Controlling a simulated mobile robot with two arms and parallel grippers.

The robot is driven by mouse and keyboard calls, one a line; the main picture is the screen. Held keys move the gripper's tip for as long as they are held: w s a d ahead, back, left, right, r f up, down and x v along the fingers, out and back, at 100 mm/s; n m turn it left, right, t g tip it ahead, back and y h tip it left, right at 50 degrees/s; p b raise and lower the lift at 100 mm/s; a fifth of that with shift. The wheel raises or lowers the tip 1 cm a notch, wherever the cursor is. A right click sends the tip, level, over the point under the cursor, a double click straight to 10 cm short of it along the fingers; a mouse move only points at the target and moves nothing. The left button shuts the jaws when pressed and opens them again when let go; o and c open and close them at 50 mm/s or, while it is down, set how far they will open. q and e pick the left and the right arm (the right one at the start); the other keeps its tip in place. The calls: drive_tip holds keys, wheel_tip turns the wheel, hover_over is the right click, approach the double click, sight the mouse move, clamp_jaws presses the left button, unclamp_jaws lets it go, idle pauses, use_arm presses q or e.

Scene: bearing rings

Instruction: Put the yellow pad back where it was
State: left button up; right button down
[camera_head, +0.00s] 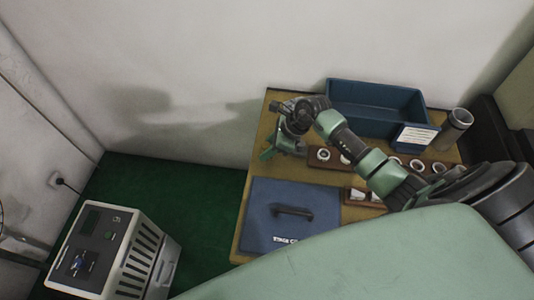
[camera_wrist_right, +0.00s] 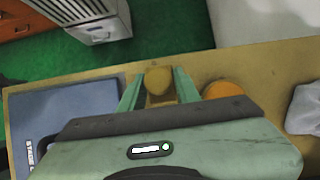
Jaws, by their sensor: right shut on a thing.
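In the head view the right gripper (camera_head: 268,152) is over the left edge of the wooden table, above and behind the blue case; the pad cannot be made out there. An orange round thing (camera_wrist_right: 223,89) is on the table just right of the fingers in the wrist view. I cannot tell how far the held pad is above the table. My left gripper is not in view.
The blue case (camera_head: 262,215) with a black handle lies at the table's (camera_head: 240,245) front left. A blue bin (camera_head: 375,105), a grey cup (camera_head: 455,128) and dark racks with white rings (camera_head: 323,155) stand further right. A machine (camera_head: 105,250) stands on the green floor.

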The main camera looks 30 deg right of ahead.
drive_tip(key=shift+f, duration=1.6)
drive_tip(key=shift+f, duration=0.15)
drive_tip(key=c, duration=1)
unclamp_jaws()
drive_tip(key=shift+r, duration=0.25)
drive_tip(key=shift+s+d+r, duration=0.15)
drive_tip(key=shift+r, duration=0.05)
drive_tip(key=b+v, duration=0.1)
drive_tip(key=v, duration=1)
drive_tip(key=shift+s+r, duration=0.1)
drive_tip(key=shift+r, duration=0.05)
